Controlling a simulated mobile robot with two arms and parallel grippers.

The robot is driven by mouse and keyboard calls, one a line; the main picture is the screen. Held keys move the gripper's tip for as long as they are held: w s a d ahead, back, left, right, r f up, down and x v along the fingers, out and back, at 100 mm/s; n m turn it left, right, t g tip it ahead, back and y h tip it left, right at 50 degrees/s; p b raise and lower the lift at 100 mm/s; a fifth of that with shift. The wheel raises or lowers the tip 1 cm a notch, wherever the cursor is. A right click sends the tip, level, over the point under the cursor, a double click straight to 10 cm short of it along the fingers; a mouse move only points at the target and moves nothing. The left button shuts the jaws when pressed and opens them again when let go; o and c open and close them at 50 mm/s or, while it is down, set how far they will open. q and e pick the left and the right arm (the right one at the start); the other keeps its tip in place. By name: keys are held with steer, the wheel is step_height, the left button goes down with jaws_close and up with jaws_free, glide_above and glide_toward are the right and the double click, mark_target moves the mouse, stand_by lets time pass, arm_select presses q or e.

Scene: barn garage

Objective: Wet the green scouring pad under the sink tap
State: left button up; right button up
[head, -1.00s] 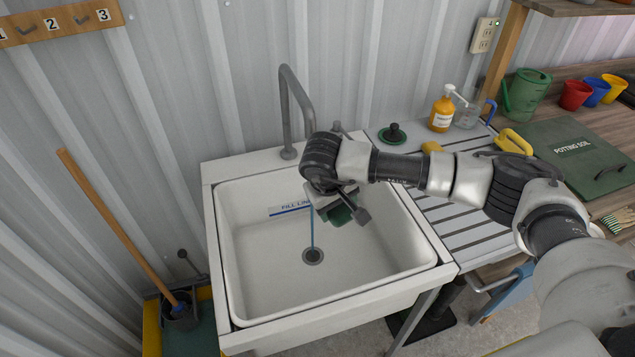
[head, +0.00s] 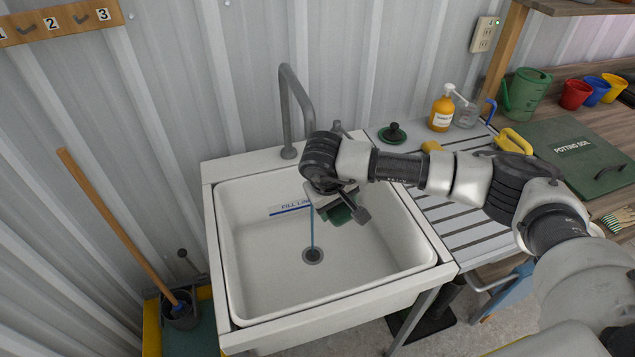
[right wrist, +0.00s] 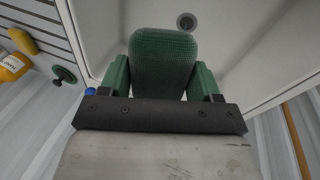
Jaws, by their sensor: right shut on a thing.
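My right gripper (head: 338,210) is over the sink basin (head: 260,235) and shut on the green scouring pad (right wrist: 163,62). The right wrist view shows the pad between the two green fingers, above the basin. In the head view the pad (head: 340,214) is partly hidden by my gripper. The grey tap (head: 297,105) stands at the back of the sink, its spout end hidden behind my wrist. A thin blue stream of water (head: 312,236) falls beside my gripper to the drain (head: 313,256). I cannot tell whether the water touches the pad. My left gripper is not in view.
A slatted drainboard (head: 440,215) on the right lies beneath my right arm. A dark green plug (head: 393,133), an orange soap bottle (head: 442,108) and a yellow item (head: 432,147) are on it. A wooden-handled tool (head: 120,232) leans left of the sink.

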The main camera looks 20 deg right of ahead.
mark_target(348, 211)
steer(key=shift+s+r+p, duration=0.3)
steer(key=shift+r+p, duration=0.05)
steer(key=shift+r, duration=0.05)
steer(key=s+r+p, duration=0.1)
steer(key=s+d+r, duration=0.1)
steer(key=shift+s+r+p, duration=0.1)
steer(key=shift+s+p, duration=0.25)
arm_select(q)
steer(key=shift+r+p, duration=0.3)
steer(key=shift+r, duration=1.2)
arm_select(e)
steer(key=shift+s+d+r, duration=0.15)
steer(key=shift+s+r, duration=0.35)
steer(key=shift+s, duration=0.3)
